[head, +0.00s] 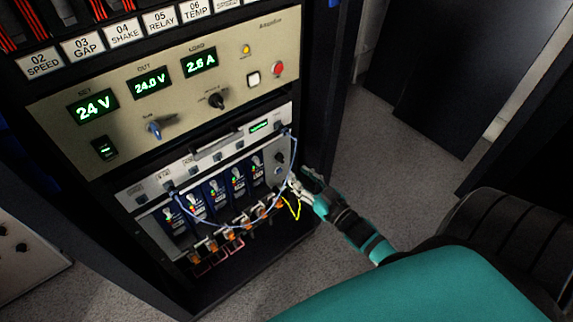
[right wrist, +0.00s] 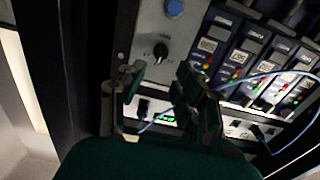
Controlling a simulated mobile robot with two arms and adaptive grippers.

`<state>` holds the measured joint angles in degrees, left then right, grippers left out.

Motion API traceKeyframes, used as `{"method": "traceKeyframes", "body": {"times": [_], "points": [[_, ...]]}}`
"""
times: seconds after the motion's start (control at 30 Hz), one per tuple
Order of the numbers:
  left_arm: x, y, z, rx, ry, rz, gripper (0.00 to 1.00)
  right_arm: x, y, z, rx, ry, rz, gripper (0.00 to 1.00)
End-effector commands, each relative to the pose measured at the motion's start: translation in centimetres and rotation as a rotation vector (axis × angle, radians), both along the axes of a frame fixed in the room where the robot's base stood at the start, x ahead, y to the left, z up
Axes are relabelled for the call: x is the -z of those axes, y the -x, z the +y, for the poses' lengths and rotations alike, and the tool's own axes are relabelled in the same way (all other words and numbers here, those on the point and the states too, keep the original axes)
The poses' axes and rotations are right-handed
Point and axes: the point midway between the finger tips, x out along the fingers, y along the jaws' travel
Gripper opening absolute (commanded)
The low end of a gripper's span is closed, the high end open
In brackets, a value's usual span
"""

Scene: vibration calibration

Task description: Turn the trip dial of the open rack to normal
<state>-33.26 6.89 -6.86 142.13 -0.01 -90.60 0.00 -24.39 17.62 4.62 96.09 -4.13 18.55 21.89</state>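The trip dial (right wrist: 160,50) is a small dark knob with a pale pointer on the grey right-hand panel of the open rack's lower module. In the head view the dial (head: 278,157) is small, and its setting cannot be read. My right gripper (head: 294,184) is at the panel's lower right, close in front of it. In the right wrist view the right gripper (right wrist: 158,78) has its fingers apart, with the dial showing beyond the gap between them. Nothing is seen between the fingers. My left gripper is not in view.
A blue button (right wrist: 174,7) is near the dial. Blue cables (head: 236,226) loop across the module's cards, and a yellow wire (head: 293,208) hangs by my gripper. A power supply panel (head: 180,85) is above. Open floor (head: 385,150) is to the right.

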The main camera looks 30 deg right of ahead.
Motion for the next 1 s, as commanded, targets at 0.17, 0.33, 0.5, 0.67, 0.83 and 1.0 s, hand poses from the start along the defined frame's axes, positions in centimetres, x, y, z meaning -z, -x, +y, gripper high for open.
{"method": "traceKeyframes", "body": {"times": [0.17, 0.33, 0.5, 0.67, 0.83, 1.0], "points": [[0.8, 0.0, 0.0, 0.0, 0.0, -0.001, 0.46, 0.0, -3.6, 0.3, 0.0, 0.002, -0.003, 0.33], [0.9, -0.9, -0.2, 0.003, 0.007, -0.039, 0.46, 0.1, -5.6, 0.5, -0.001, 0.001, -0.001, 0.33], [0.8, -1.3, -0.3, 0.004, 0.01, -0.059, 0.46, 0.0, -6.4, 0.5, 0.0, 0.001, 0.0, 0.33], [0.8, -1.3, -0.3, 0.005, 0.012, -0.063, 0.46, 0.0, -6.4, 0.5, 0.0, 0.0, 0.0, 0.33], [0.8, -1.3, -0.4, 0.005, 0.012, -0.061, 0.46, 0.0, -6.4, 0.5, 0.0, 0.001, 0.0, 0.21], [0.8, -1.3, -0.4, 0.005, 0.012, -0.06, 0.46, 0.0, -6.4, 0.5, 0.0, 0.001, 0.0, 0.0]]}}
